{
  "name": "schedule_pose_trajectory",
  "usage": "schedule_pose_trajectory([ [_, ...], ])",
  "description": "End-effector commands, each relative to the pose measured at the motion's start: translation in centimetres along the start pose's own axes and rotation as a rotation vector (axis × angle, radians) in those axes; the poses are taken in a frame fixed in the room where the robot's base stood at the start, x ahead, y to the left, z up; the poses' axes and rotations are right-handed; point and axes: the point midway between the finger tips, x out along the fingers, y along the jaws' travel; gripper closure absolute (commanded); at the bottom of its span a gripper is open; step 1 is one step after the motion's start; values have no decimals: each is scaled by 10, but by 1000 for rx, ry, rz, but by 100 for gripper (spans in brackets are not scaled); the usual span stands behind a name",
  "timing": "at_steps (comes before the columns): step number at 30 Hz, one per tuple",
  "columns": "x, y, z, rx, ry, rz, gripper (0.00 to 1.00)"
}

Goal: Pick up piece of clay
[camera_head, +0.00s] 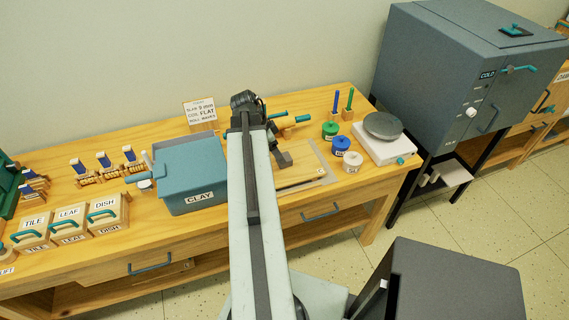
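A blue-grey bin marked CLAY (181,165) stands on the wooden table, left of my arm. Its top looks covered by a lid, and I see no clay inside it. I cannot make out a piece of clay anywhere. My gripper (281,155) is the dark part beyond my arm's elbow, low over the left side of a pale work board (312,172), right of the bin. My arm hides much of it, so I cannot tell whether it is open, shut or holding anything.
Tile, leaf and dish boxes (75,222) stand at the left. Green, blue and white jars (341,146) and a wheel with a grey disc (383,126) stand right of the board. A sign (200,111) stands at the back. A kiln (465,75) is at the right.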

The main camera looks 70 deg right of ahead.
Motion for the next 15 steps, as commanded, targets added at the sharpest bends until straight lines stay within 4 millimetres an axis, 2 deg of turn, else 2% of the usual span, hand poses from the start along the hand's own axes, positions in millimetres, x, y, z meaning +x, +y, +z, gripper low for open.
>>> schedule_pose_trajectory([
  [2,6,0,0,1,0,0,27],
  [9,49,1,-2,2,0,1,27],
  [15,51,1,-5,1,0,0,27],
])
